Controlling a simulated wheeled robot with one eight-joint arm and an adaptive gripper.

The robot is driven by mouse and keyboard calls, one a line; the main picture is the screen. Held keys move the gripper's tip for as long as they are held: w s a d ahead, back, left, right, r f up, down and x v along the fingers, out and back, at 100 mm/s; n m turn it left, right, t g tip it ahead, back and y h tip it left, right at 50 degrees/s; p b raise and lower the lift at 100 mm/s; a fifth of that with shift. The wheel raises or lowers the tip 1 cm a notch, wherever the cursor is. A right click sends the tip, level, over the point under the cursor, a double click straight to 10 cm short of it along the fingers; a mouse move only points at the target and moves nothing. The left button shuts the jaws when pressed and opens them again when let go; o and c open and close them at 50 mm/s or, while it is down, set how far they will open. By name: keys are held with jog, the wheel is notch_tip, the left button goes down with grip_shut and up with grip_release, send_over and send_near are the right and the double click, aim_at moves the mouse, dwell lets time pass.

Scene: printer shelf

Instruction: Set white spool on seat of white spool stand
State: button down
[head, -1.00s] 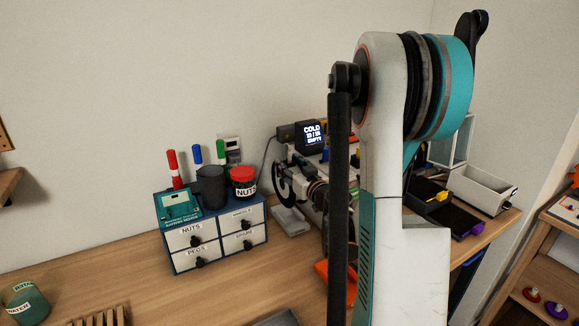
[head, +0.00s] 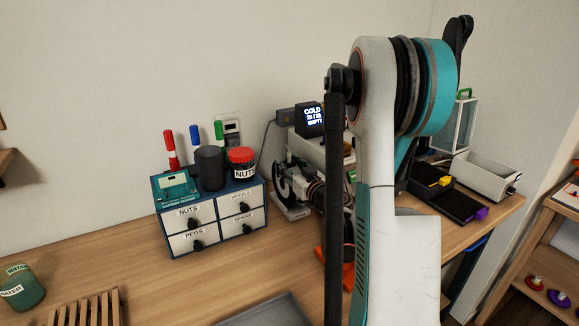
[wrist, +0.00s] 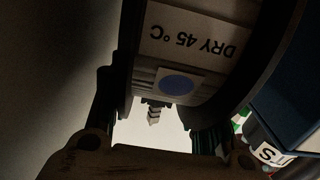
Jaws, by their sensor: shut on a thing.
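My gripper (wrist: 158,125) is shut on the white spool (wrist: 205,62), which fills the upper middle of the wrist view. Its pale face carries an upside-down "DRY 45 °C" label and a blue dot, with dark curved rims at the sides. In the head view, a dark ring with white parts (head: 286,185) shows left of my arm, beside the printer. A pale foot (head: 291,212) lies below it on the bench and may belong to the white spool stand. My arm hides much of this area, so the stand's seat and any contact cannot be made out.
A blue drawer cabinet (head: 213,221) with markers, a black cup and a red-lidded nuts jar stands left of the ring. An orange piece (head: 348,277) is partly behind my arm. Trays (head: 462,205) lie at right. The bench front has a grey tray (head: 268,312).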

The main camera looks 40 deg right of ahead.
jog(key=shift+f, duration=0.45)
jog(key=c, duration=0.8)
grip_release()
jog(key=shift+r, duration=5)
